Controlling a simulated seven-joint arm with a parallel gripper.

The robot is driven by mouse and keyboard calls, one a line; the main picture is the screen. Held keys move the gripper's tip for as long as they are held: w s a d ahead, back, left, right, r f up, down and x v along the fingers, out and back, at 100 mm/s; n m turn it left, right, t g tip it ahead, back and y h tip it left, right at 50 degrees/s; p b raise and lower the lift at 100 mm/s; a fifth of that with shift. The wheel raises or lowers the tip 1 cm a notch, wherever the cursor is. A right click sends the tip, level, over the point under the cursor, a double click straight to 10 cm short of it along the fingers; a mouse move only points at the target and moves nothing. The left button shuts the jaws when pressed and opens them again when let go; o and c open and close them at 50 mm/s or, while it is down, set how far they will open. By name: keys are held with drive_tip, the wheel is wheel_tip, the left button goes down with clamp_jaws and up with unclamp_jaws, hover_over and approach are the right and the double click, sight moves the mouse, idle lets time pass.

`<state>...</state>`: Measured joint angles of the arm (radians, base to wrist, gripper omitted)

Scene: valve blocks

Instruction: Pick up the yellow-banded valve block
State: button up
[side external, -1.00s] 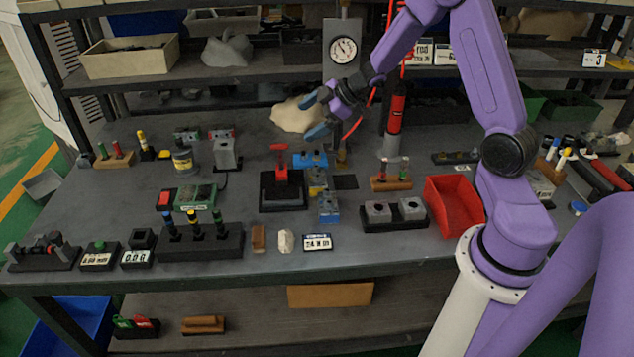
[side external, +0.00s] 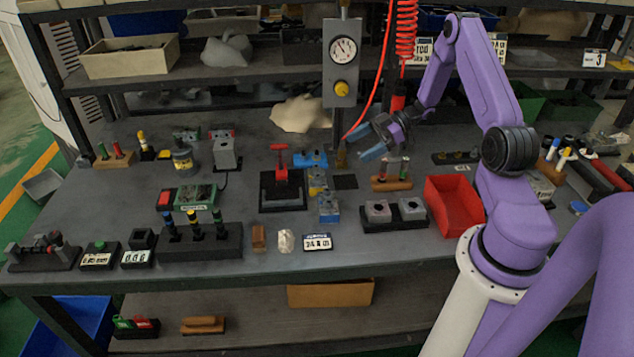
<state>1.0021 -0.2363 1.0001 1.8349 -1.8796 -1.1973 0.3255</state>
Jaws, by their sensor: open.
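A small grey block with yellow on it (side external: 317,182) stands mid-table, just right of the black stand with the red-handled clamp; it looks like the yellow-banded valve block, though its band is too small to make out clearly. A blue block (side external: 310,160) lies just behind it and a blue-and-grey block (side external: 328,207) just in front. My gripper (side external: 364,148) has blue fingers, is open and empty, and points left above the table, behind and to the right of the yellow-marked block and apart from it.
A red clamp on a black stand (side external: 283,190) is close on the left. A gauge post (side external: 341,90) rises behind. A wooden holder (side external: 391,183), twin grey blocks on a black base (side external: 394,222) and a red bin (side external: 453,206) stand to the right.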

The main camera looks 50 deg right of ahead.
sight(324, 175)
drive_tip(key=x, duration=1.2)
drive_tip(key=shift+w+a+f, duration=0.1)
drive_tip(key=shift+a+f, duration=0.05)
drive_tip(key=shift+a, duration=0.1)
